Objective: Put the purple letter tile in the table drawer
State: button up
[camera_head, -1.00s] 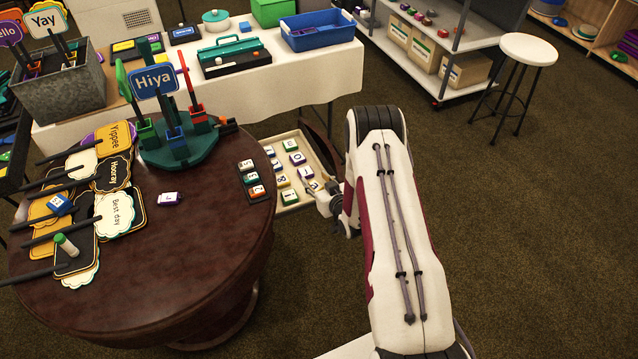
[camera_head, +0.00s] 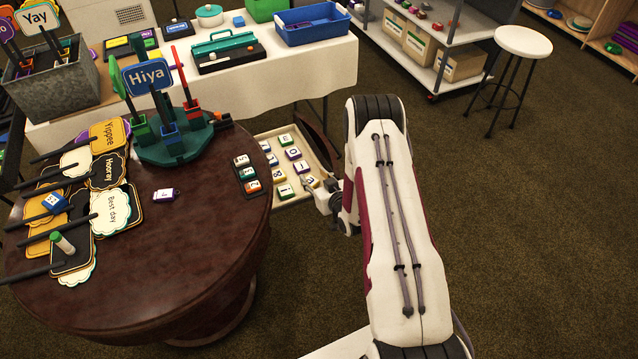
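The purple letter tile (camera_head: 163,195), white on top with purple sides, lies alone on the round dark wooden table (camera_head: 190,245). The table drawer (camera_head: 326,165) is pulled out at the table's right side and holds several letter and number tiles. My gripper (camera_head: 320,192) is at the drawer's front right corner, well to the right of the purple tile. Its fingers are small and partly hidden by my arm, so I cannot tell whether they are open or touch the drawer.
A dark rack with several tiles (camera_head: 245,175) sits at the table's right edge. A green stand (camera_head: 175,148) with upright signs, including "Hiya", is at the back. Sign paddles (camera_head: 110,210) and a green-capped glue stick (camera_head: 62,243) fill the left. The table's front is clear.

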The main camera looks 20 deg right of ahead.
jog(key=shift+w+r, duration=0.25)
jog(key=shift+r, duration=0.25)
notch_tip(320, 180, up, 16)
jog(key=w+a+g, duration=0.1)
jog(key=w+g, duration=0.1)
jog(key=s+a+r+g+h, duration=0.15)
jog(key=s+r, duration=0.25)
jog(key=r, duration=0.4)
jog(key=s+a+r, duration=0.2)
jog(key=s+r, duration=0.2)
jog(key=r, duration=0.3)
jog(key=s+a+r+g, duration=0.1)
jog(key=s+a+r, duration=0.2)
jog(key=s+r, duration=0.35)
jog(key=s+a+r+g, duration=0.1)
jog(key=s+a+r, duration=0.15)
jog(key=s, duration=0.65)
jog(key=s+a+r+g, duration=0.1)
jog(key=s+a, duration=0.1)
jog(key=s, duration=0.8)
jog(key=s+a+r+g+y, duration=0.1)
jog(key=s+a, duration=0.1)
jog(key=s, duration=0.8)
jog(key=shift+a, duration=0.4)
jog(key=shift+y, duration=0.25)
